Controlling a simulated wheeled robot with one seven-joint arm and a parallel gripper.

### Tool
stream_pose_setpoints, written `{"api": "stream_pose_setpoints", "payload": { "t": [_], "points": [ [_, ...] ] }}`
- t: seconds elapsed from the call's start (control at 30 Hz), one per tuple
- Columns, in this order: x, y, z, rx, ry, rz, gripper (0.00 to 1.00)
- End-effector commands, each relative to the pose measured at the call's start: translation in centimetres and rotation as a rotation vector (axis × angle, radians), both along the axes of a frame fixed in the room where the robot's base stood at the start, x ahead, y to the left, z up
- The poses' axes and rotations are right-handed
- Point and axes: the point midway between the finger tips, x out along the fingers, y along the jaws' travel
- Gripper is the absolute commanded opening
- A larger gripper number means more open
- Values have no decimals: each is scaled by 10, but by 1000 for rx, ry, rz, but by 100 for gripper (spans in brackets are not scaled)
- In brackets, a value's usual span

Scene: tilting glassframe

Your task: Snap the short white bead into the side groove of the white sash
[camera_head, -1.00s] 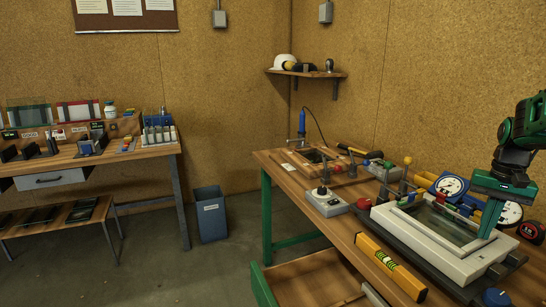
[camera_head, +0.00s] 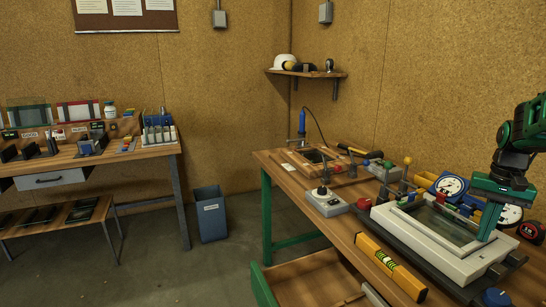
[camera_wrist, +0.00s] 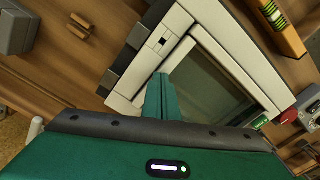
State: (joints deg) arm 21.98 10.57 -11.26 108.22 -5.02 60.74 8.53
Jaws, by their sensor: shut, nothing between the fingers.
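The white sash (camera_head: 458,262) lies on the right workbench with its dark glass facing up. It also shows tilted in the wrist view (camera_wrist: 236,62), with a small dark slot in its near short side. My gripper (camera_head: 486,236) is shut and empty, fingers pointing down at the right short side of the sash. In the wrist view its green fingers (camera_wrist: 159,90) overlap the sash's frame and the glass corner; I cannot tell whether they touch. White strips line the glass, but I cannot tell the short bead from the others. The fingers hide part of this side.
A yellow spirit level (camera_head: 390,268) lies in front of the sash. Red and blue clamps, round gauges (camera_head: 451,185) and a red tape measure (camera_head: 531,232) crowd its back and right. A grey switch box (camera_head: 327,202) stands to the left. A drawer is open below.

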Motion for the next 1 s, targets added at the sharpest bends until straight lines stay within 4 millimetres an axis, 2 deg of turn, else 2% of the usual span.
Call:
{"api": "stream_pose_setpoints", "payload": {
  "t": [1.0],
  "points": [
    [0, 0, 67, -1, -2, 0, 0]
  ]
}}
